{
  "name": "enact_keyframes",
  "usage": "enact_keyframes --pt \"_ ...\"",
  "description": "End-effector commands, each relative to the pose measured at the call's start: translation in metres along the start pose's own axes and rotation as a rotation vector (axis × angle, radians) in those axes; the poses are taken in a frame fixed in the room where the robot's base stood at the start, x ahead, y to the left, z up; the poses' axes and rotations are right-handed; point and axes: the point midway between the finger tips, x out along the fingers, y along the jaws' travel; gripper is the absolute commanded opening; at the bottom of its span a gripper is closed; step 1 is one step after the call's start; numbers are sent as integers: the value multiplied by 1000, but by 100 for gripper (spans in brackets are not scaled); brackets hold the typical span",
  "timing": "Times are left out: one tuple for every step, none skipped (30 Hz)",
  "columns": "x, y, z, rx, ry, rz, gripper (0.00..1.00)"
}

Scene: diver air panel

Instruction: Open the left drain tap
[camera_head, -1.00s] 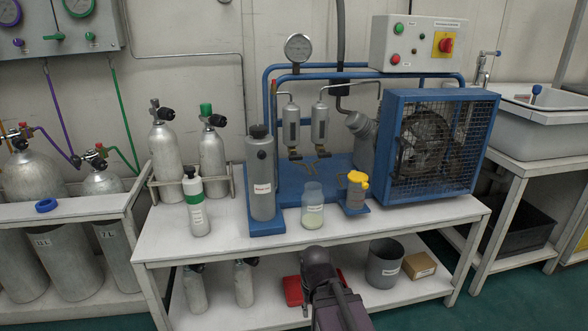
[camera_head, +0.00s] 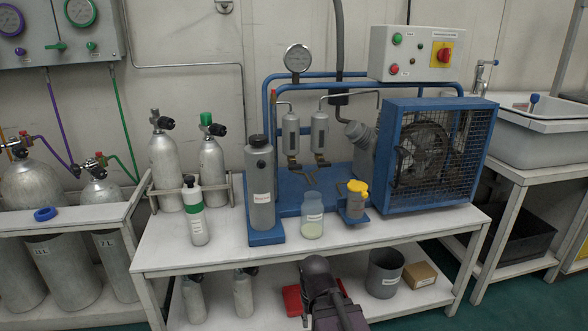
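Two small silver filter cylinders stand side by side on the blue compressor frame, the left one (camera_head: 290,134) and the right one (camera_head: 320,132). Below the left one is the left drain tap (camera_head: 293,163), small and brownish, with a thin piece running toward the lower right. A similar right drain tap (camera_head: 321,161) sits under the right cylinder. The taps are too small to tell their lever positions. A dark part of my arm (camera_head: 322,290) shows at the bottom centre, in front of the lower shelf. No gripper fingers are visible.
The caged fan (camera_head: 428,150) stands to the right. The bench's right front (camera_head: 430,221) is clear.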

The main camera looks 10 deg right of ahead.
Motion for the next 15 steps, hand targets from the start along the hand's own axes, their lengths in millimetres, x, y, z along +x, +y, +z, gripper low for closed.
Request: enact_keyframes --pt "-4 0 0 0 0 0 40" --pt "-6 0 0 0 0 0 40" --pt "-10 0 0 0 0 0 40" --pt "-13 0 0 0 0 0 40" --pt "-16 0 0 0 0 0 40" --pt "-21 0 0 0 0 0 40" --pt "-26 0 0 0 0 0 40" --pt "-30 0 0 0 0 0 40" --pt "-37 0 0 0 0 0 40" --pt "-42 0 0 0 0 0 40" --pt "-48 0 0 0 0 0 40" --pt "-55 0 0 0 0 0 40" --pt "-61 0 0 0 0 0 40" --pt "-67 0 0 0 0 0 40" --pt "-74 0 0 0 0 0 40"
